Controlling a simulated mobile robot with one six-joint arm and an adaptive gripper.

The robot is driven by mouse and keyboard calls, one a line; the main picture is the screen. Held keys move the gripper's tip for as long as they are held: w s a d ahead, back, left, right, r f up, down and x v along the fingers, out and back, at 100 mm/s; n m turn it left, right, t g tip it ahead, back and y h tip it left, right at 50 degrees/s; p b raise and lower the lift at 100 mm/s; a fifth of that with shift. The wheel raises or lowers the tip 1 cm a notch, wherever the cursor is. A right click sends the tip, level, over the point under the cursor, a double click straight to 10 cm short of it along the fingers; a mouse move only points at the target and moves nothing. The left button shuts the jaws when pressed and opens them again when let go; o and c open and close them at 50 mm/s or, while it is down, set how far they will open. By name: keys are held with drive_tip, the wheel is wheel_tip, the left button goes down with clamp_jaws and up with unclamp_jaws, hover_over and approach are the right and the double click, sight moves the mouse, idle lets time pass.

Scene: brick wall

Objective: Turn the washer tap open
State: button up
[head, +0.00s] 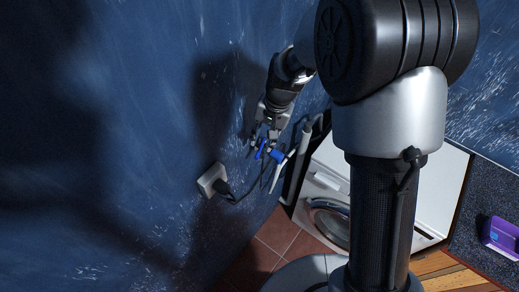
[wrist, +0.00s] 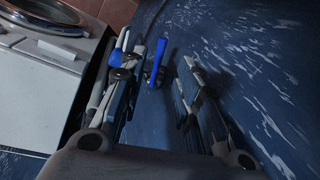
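The washer tap has a blue lever handle (head: 261,149) and sits low on the blue wall. In the wrist view the tap handle (wrist: 160,54) stands between and just beyond the fingertips, nearer the left finger. My gripper (head: 265,138) reaches down along the wall to the tap. In the wrist view my gripper (wrist: 155,78) is open, with a wide gap and nothing clamped. I cannot tell whether a finger touches the handle. The tap body is mostly hidden behind the fingers in the head view.
A blue hose fitting (head: 277,156) with a pale hose is right beside the tap. A wall socket (head: 212,180) with a plugged black cable is to the left. The white washing machine (head: 325,205) stands right. A purple object (head: 501,236) lies on the dark counter (head: 490,195).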

sight(259, 153)
drive_tip(key=f, duration=0.2)
drive_tip(key=a+f, duration=0.1)
drive_tip(key=f, duration=0.3)
drive_tip(key=shift+w+a+f+b, duration=0.15)
drive_tip(key=shift+w+f+b, duration=0.15)
drive_tip(key=shift+f, duration=0.1)
drive_tip(key=shift+c, duration=0.5)
clamp_jaws()
